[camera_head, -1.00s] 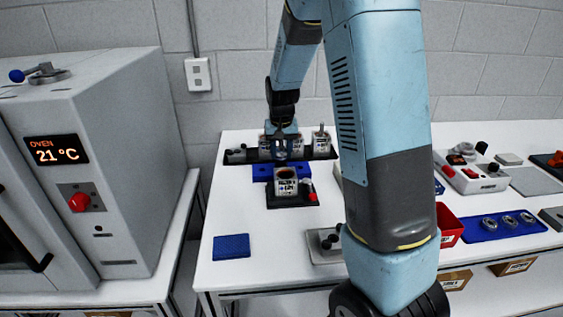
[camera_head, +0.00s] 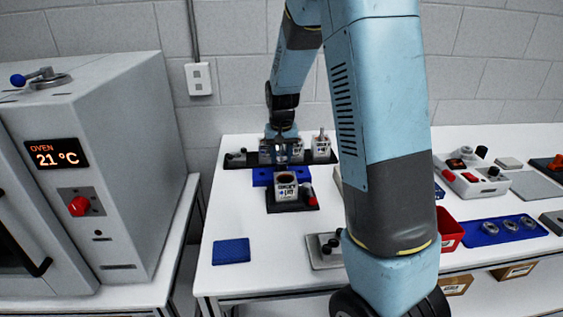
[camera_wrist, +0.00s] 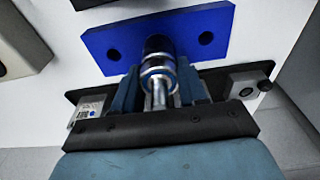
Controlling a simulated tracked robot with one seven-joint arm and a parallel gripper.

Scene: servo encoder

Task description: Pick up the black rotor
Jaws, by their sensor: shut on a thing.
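The black rotor (camera_wrist: 158,45) shows in the wrist view as a dark cylinder with a bright metal shaft and a thin blue ring. My gripper (camera_wrist: 160,88) is shut on its metal part, with one blue finger on each side. The rotor's dark end lies over the middle of a flat blue block (camera_wrist: 105,42) with a hole at each side. I cannot tell whether it touches the block. In the head view my gripper (camera_head: 283,150) hangs over the blue block (camera_head: 262,176), and the rotor is too small to make out.
A labelled cup-shaped housing (camera_head: 286,191) stands on a black base in front of the block. A dark rack (camera_head: 237,160) with labelled containers is behind. A blue pad (camera_head: 231,251) lies front left; the table around it is clear. A red bin (camera_head: 449,229) stands right.

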